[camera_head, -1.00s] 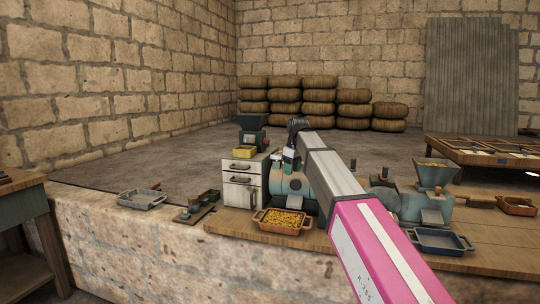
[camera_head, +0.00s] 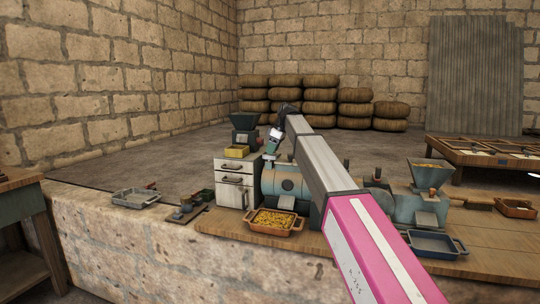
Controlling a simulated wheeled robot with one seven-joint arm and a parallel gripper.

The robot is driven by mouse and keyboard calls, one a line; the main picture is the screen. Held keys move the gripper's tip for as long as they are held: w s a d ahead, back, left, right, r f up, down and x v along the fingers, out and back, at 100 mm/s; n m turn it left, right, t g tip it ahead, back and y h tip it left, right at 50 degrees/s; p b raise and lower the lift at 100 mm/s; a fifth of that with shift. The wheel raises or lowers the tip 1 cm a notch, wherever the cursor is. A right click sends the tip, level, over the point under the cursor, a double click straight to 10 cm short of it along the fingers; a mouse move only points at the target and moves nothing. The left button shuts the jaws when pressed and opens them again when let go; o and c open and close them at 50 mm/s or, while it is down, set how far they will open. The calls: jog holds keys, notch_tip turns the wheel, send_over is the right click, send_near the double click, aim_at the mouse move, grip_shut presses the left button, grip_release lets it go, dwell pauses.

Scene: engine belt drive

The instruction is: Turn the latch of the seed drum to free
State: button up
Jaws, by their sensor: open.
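The seed drum, most likely the blue-grey cylinder (camera_head: 286,182), lies on its side on the wooden board, partly behind my arm. A small round mark shows on its front. I cannot make out the latch or which way it is turned. My gripper (camera_head: 270,155) points down above the left end of the drum, beside the white drawer cabinet. It is open, and nothing shows between its fingers. I cannot tell whether it touches the drum.
A tray of yellow grain (camera_head: 274,221) stands in front of the drum. A white drawer cabinet (camera_head: 235,183) is close on the left. A blue hopper machine (camera_head: 430,190) and an empty blue tray (camera_head: 436,244) are on the right. An empty grey tray (camera_head: 137,198) is far left.

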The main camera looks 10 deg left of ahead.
aim_at(269, 158)
jog(key=shift+x, duration=1.45)
grip_shut()
